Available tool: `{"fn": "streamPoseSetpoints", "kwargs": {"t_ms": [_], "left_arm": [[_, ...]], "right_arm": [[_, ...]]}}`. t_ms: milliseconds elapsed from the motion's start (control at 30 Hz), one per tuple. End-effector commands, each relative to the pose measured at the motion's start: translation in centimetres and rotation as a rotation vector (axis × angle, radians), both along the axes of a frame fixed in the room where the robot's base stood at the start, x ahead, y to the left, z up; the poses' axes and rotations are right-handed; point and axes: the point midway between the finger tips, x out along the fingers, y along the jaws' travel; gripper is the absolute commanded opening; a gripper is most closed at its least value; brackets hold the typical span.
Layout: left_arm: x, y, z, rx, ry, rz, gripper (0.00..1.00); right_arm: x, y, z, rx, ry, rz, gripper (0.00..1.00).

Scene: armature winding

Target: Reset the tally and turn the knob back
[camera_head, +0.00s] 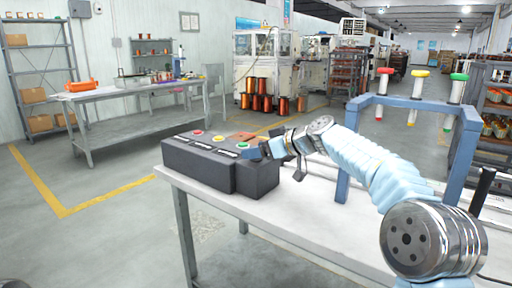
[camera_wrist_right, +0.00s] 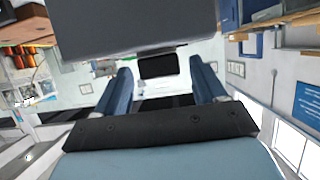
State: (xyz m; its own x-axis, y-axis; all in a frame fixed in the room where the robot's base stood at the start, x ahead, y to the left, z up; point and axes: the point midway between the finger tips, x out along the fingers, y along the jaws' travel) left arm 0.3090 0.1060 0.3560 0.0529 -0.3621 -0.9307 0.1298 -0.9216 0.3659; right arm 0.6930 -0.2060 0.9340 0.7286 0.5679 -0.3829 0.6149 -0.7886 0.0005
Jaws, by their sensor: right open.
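I cannot make out a tally or a knob for certain. My right gripper (camera_head: 262,150) is at the box's right end, close to the green button; I cannot tell if it touches. My left gripper is out of view.
A blue frame (camera_head: 415,103) with red, yellow and green-topped pins stands on the white table (camera_head: 300,225) at right. A grey workbench (camera_head: 140,95) with an orange bin (camera_head: 80,86) stands at the back left. The floor left of the table is clear.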

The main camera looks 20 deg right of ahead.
Motion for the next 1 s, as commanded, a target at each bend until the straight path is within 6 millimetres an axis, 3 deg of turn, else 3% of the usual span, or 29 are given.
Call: {"fn": "streamPoseSetpoints", "kwargs": {"t_ms": [400,733,1000], "left_arm": [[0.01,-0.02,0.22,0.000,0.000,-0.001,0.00],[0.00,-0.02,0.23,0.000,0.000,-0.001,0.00],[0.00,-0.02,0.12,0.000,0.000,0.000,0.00]], "right_arm": [[0.74,0.62,-0.43,0.001,0.001,0.000,0.70],[0.73,0.61,-0.43,0.001,0.001,0.000,0.20],[0.71,0.62,-0.44,0.000,0.000,-0.026,0.19]]}}
